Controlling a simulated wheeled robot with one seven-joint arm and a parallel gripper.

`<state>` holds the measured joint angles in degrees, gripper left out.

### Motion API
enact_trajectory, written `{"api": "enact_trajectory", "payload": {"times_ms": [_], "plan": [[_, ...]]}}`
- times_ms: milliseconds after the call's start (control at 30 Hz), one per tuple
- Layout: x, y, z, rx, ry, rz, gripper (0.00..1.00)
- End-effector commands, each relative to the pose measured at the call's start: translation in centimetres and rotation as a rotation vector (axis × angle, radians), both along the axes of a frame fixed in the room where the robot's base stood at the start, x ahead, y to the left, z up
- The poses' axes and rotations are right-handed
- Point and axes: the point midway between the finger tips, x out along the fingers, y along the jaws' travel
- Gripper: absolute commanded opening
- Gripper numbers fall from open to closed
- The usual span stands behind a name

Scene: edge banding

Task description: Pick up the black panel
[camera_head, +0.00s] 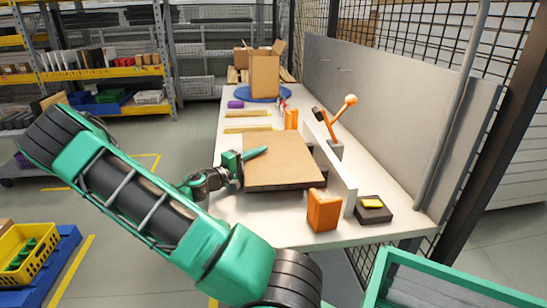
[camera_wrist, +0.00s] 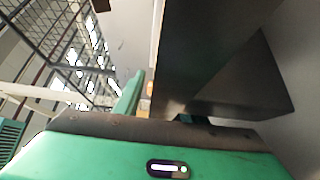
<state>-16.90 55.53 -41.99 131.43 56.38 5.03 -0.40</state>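A large board (camera_head: 284,158) with a tan top and dark edges lies on the table; no panel with a plain black top shows in the head view. My gripper (camera_head: 241,162) is at the board's left edge, with one green finger reaching over its top. In the wrist view, a dark grey-black panel surface (camera_wrist: 212,58) fills the upper right, close to the gripper. One green finger (camera_wrist: 128,97) stands just left of it. The other finger is hidden, so I cannot tell whether the gripper is shut on the board.
The white table (camera_head: 279,234) also holds an orange block (camera_head: 323,210), a dark box with a yellow top (camera_head: 373,208), a white upright strip (camera_head: 335,173) and an orange-handled clamp (camera_head: 340,109). A cardboard box (camera_head: 264,75) stands at the far end. A grey wall (camera_head: 385,110) borders the right side.

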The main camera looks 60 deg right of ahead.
Motion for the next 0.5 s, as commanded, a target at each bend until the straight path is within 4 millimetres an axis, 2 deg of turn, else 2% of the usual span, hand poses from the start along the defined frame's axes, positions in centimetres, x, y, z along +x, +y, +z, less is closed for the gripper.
{"api": "enact_trajectory", "payload": {"times_ms": [200,267,367,500], "plan": [[-0.02,-0.08,0.0,0.0,0.0,0.0,0.38],[-0.02,-0.08,0.0,0.0,0.0,0.0,0.26],[-0.03,-0.07,0.0,0.0,0.0,0.0,0.02],[-0.03,-0.05,-0.04,0.001,0.0,-0.001,0.0]]}}
